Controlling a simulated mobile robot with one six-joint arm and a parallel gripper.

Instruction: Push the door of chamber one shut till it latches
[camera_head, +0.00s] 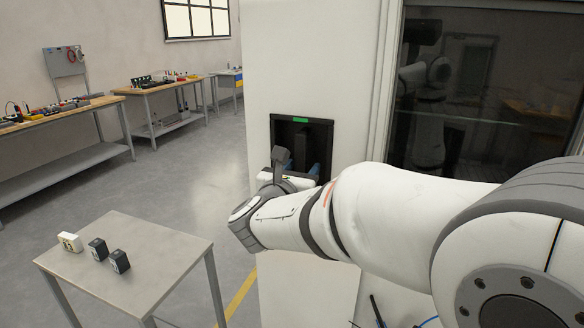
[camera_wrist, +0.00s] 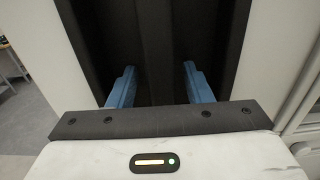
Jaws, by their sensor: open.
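A tall white panel of the chamber (camera_head: 300,60) stands ahead of me, with a black recess (camera_head: 291,131) in it and a green light (camera_head: 302,119) at its top. A dark vertical bar (camera_wrist: 157,45) stands inside the recess. My gripper (camera_head: 306,169) is at the recess; its two blue fingers (camera_wrist: 160,80) are spread apart with nothing between them. They point into the recess, either side of the bar; contact is unclear. A large dark glass pane (camera_head: 490,100) is to the right. Which part is the door, and whether it is latched, I cannot tell.
A small grey table (camera_head: 135,265) with a white block (camera_head: 70,241) and two dark blocks (camera_head: 109,255) stands at front left. Workbenches (camera_head: 60,115) line the left wall. Grey floor (camera_head: 185,165) is clear between. Cables lie at the bottom, under my arm.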

